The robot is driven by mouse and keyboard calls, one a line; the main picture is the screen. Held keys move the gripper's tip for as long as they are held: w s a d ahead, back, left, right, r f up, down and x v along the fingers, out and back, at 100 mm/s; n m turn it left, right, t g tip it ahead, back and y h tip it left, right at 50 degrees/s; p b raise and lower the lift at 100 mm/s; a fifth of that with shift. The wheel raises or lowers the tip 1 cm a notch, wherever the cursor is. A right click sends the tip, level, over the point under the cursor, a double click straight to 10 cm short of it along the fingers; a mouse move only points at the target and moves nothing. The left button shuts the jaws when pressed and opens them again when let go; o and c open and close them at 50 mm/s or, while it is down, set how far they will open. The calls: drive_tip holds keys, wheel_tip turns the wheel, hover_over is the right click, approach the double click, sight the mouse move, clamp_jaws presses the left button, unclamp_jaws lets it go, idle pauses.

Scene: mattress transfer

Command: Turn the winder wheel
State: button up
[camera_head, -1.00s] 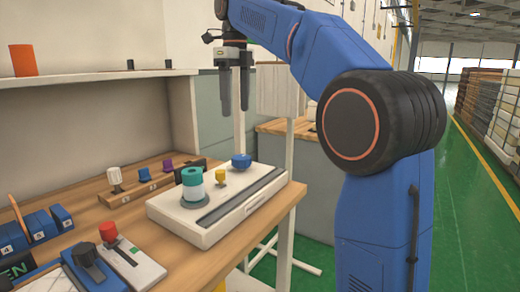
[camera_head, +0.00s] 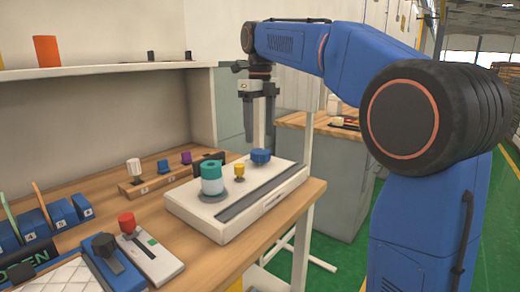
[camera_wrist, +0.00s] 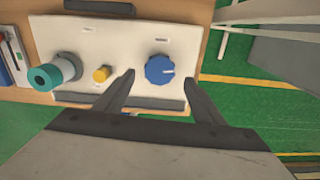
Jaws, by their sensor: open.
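A white winder box (camera_head: 195,222) stands on the wooden bench. On it are a teal and white spool (camera_head: 211,178), a small yellow knob (camera_head: 239,170) and a ridged blue knob (camera_head: 260,156), which looks like the winder wheel. My gripper (camera_head: 259,140) points down just above the blue knob, open and empty. In the wrist view the blue knob (camera_wrist: 160,70) shows between the two spread fingertips, with a white mark on its face. I cannot tell the exact height gap; no contact shows.
A red-topped control box (camera_head: 150,255) and blue numbered blocks (camera_head: 62,213) lie to the left on the bench. A shelf (camera_head: 110,68) runs above. Green floor lies right of the bench.

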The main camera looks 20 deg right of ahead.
sight(260, 151)
drive_tip(key=shift+f, duration=3.2)
drive_tip(key=shift+c, duration=0.7)
drive_tip(key=c, duration=0.9)
